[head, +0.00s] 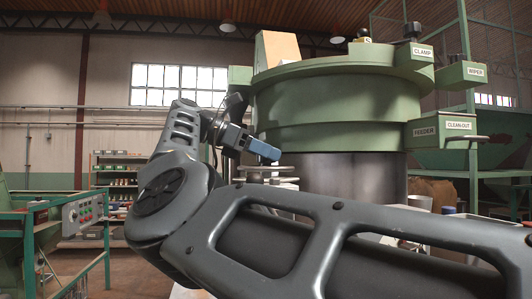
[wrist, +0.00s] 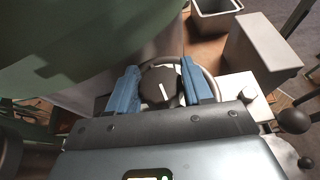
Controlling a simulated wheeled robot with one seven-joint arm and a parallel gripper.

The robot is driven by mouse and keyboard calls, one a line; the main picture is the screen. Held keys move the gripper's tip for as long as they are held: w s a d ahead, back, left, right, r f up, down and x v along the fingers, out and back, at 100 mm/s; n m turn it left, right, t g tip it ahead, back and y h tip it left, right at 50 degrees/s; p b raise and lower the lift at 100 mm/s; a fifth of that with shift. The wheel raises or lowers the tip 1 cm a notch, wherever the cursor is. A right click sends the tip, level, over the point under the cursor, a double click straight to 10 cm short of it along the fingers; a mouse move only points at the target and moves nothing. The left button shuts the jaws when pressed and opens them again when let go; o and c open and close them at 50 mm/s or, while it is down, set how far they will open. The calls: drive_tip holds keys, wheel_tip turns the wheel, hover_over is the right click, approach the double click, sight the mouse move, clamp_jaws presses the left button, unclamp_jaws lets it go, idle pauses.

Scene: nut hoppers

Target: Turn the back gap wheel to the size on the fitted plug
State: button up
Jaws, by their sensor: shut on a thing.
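A round black knob (wrist: 158,82) with a white pointer line sits between my gripper's two blue fingers in the wrist view; I take it to be the back gap wheel. My gripper (wrist: 160,70) is shut on it, with one finger on each side. The pointer runs nearly straight up the picture, leaning slightly left. Any size marks around the knob are hidden or too small to read. In the head view my gripper (head: 264,150) is beside the lower edge of the green hopper drum (head: 330,128), and the knob cannot be made out. I cannot identify the fitted plug in either view.
Labels on the drum side read CLAMP (head: 423,52), WIPER (head: 476,72), FEEDER (head: 424,132) and CLEAN-OUT (head: 459,125). In the wrist view a grey box (wrist: 262,55), a dark bin (wrist: 215,18) and black ball handles (wrist: 294,121) stand close on the right.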

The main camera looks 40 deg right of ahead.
drive_tip(key=shift+m+g, duration=0.3)
idle(0.4)
drive_tip(key=o, duration=1)
drive_tip(key=shift+c, duration=0.2)
